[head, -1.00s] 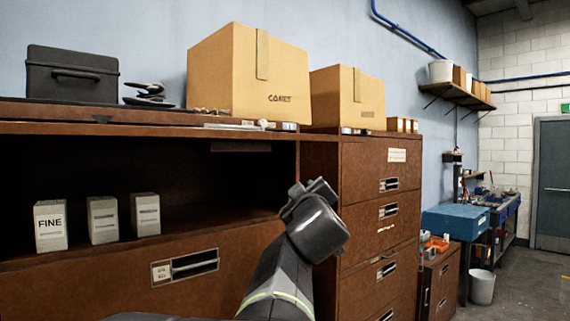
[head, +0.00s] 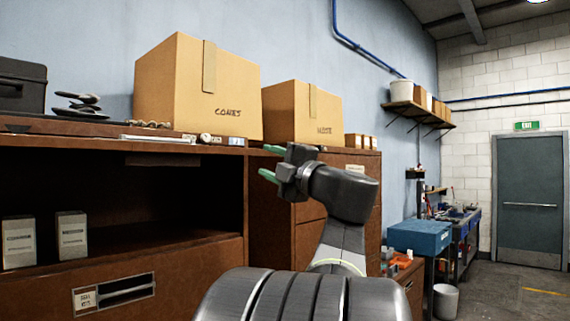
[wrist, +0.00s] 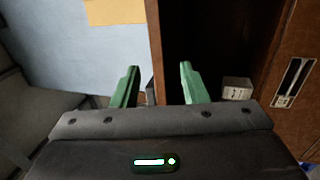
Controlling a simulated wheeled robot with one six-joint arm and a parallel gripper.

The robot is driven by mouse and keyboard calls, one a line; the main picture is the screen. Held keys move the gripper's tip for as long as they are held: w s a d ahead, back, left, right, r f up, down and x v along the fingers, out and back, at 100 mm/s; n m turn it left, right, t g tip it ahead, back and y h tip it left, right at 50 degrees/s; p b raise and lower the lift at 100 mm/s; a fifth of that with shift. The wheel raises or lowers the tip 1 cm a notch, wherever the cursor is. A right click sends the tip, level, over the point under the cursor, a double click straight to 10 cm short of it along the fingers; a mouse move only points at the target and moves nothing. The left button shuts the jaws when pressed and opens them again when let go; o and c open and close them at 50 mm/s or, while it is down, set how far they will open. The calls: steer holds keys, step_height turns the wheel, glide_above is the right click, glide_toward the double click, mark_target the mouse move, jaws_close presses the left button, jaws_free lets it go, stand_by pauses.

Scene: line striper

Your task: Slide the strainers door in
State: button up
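What appears to be the strainers door is the flat brown panel (head: 70,137) lying level over the open compartment, with a dark pull (head: 15,128) on its front edge at far left. In the wrist view, a narrow brown edge (wrist: 152,35) runs down toward the gap between my fingers; I cannot tell door from cabinet top. My gripper (head: 270,163) is open and empty, with green fingers pointing left, in front of the cabinet and right of the compartment in the head view. It also shows in the wrist view (wrist: 158,76). I see no contact.
Small pale boxes (head: 71,236) stand in the dark compartment; one shows in the wrist view (wrist: 237,88). The cabinet top holds a CONES carton (head: 190,95), another carton (head: 300,115) and small items. Below is a drawer (head: 190,280). A blue case (head: 418,236) stands at right.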

mark_target(251, 153)
steer(key=shift+p+x, duration=1.25)
steer(key=shift+x, duration=2.65)
jaws_close()
steer(key=shift+w+r, duration=0.1)
